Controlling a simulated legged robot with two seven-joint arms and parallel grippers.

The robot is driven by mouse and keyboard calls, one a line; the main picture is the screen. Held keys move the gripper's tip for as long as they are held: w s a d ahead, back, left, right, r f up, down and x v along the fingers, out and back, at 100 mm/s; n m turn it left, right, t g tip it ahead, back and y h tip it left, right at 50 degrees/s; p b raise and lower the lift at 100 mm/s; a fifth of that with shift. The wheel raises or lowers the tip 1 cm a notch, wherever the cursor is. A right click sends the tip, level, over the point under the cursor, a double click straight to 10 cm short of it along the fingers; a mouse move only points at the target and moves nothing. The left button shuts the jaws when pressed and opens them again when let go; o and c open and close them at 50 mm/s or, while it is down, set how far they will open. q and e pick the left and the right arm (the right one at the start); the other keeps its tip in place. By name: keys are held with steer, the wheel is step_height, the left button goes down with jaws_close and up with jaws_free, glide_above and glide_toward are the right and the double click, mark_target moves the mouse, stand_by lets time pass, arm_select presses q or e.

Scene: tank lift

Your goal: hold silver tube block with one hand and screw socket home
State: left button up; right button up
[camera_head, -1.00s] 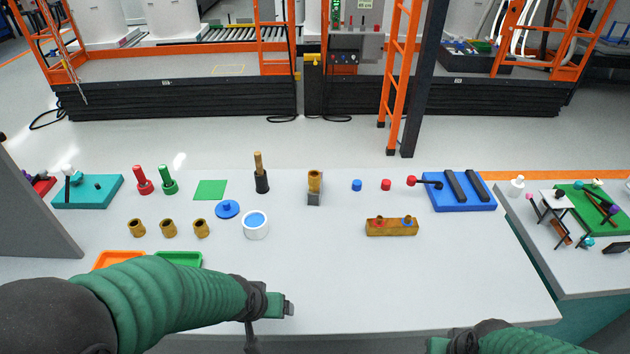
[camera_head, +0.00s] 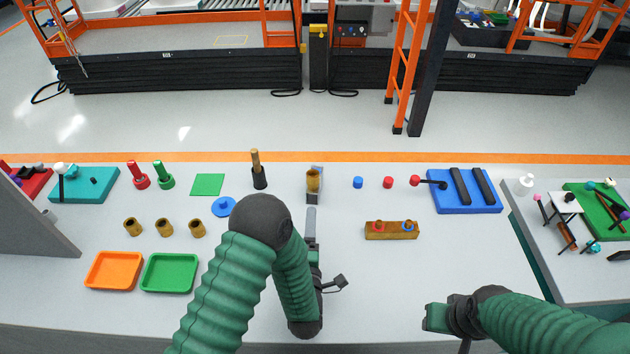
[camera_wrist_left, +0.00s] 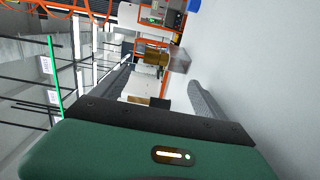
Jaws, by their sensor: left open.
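The silver tube block (camera_head: 313,197) stands on the table beyond my left gripper (camera_head: 311,212), with the brass socket (camera_head: 313,180) upright on it. In the left wrist view the block (camera_wrist_left: 180,60) and socket (camera_wrist_left: 155,58) appear sideways, ahead of the fingers. My left gripper is open and empty, pointing at the block. I cannot tell in the head view how small the gap to the block is. How deep the socket sits is not clear. My right gripper (camera_head: 437,318) is low over the table's front right, away from the block; its jaws are unclear.
A black post with a brass rod (camera_head: 259,175) stands left of the block. Blue (camera_head: 358,182) and red (camera_head: 388,182) pieces lie to its right, with a wooden holder (camera_head: 391,231) nearer. Several brass cups (camera_head: 164,228) and two trays (camera_head: 170,273) are at left. The table's front right is mostly clear.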

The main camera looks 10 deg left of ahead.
arm_select(q)
steer(key=shift+s+r, duration=0.2)
steer(key=shift+s, duration=0.1)
steer(key=p, duration=0.2)
glide_toward(313, 186)
steer(key=w, duration=0.3)
steer(key=w+a, duration=0.1)
steer(key=w, duration=0.1)
steer(key=shift+w+f, duration=0.15)
steer(key=shift+w, duration=0.45)
steer(key=w, duration=0.3)
steer(key=w+a, duration=0.1)
steer(key=w, duration=0.1)
steer(key=shift+w+f, duration=0.1)
steer(key=shift+w, duration=0.2)
steer(key=shift+c, duration=0.3)
